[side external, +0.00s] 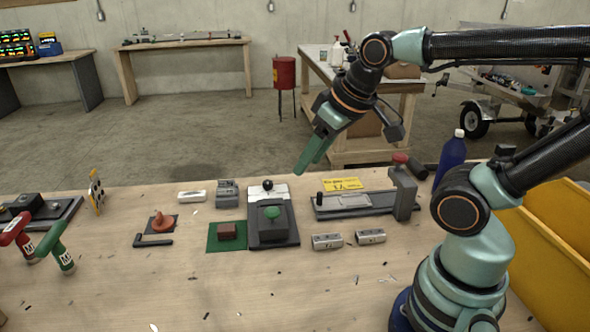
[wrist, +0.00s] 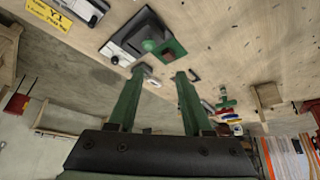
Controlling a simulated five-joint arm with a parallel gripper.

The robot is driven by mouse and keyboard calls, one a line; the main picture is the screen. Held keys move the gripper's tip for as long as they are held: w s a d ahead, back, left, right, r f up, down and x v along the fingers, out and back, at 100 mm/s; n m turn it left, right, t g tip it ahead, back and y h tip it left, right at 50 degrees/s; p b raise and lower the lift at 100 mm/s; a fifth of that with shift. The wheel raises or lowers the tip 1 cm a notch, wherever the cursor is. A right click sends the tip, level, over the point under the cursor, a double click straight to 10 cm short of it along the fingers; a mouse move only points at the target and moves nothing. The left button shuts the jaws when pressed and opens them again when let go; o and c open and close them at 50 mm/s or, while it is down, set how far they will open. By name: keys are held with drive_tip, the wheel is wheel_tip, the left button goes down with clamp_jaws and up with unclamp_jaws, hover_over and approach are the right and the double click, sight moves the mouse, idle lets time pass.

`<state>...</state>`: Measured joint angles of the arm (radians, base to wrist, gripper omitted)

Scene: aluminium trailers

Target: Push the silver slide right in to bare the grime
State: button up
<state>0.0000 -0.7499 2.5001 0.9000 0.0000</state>
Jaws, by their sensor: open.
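A long dark fixture (side external: 378,209) lies on the bench right of centre. A flat silver slide (side external: 350,201) lies along it, with a black peg at its left end. A grey upright block with a red knob stands at its right end. Beside it, a second dark fixture (side external: 287,237) has a pale silver plate (side external: 279,192) with a black knob, and a green dome in front. I cannot make out any grime.
A green mat (side external: 214,243) with a red-brown block lies left of the second fixture. Small silver blocks (side external: 327,241) lie in front of the long fixture. A yellow label (side external: 342,184) lies behind it. A blue bottle (side external: 451,160) stands right. The front of the bench is mostly clear.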

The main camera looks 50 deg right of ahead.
drive_tip(key=shift+o, duration=0.2)
drive_tip(key=m+g, duration=0.6)
drive_tip(key=m, duration=0.5)
hover_over(320, 193)
wheel_tip(320, 193, down, 11)
wheel_tip(320, 193, down, 12)
drive_tip(key=shift+r, duration=0.2)
clamp_jaws()
